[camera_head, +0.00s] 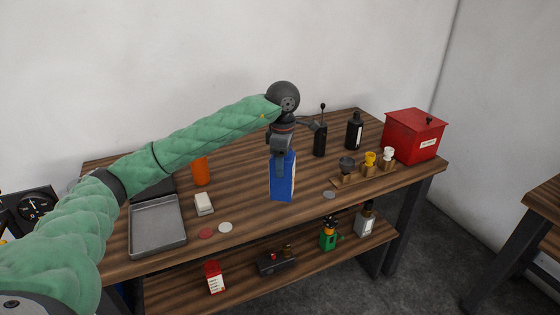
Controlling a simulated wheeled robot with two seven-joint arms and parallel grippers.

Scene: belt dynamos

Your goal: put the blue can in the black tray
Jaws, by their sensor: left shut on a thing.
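The blue can (284,186), a boxy upright container with a pale side, is at the middle of the table. My left gripper (280,163) comes down from above and is shut on its upper part. I cannot tell whether the can's bottom touches the wood. A black tray (158,187) seems to lie at the table's left, behind a grey metal tray; my left arm hides much of it. My right gripper is out of view.
The grey metal tray (157,222) is empty. An orange cylinder (201,172), a white block (203,204) and small discs lie left of the can. Black bottles (354,132), a wooden stand (364,175) and a red box (414,136) stand right. A lower shelf (250,285) holds several items.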

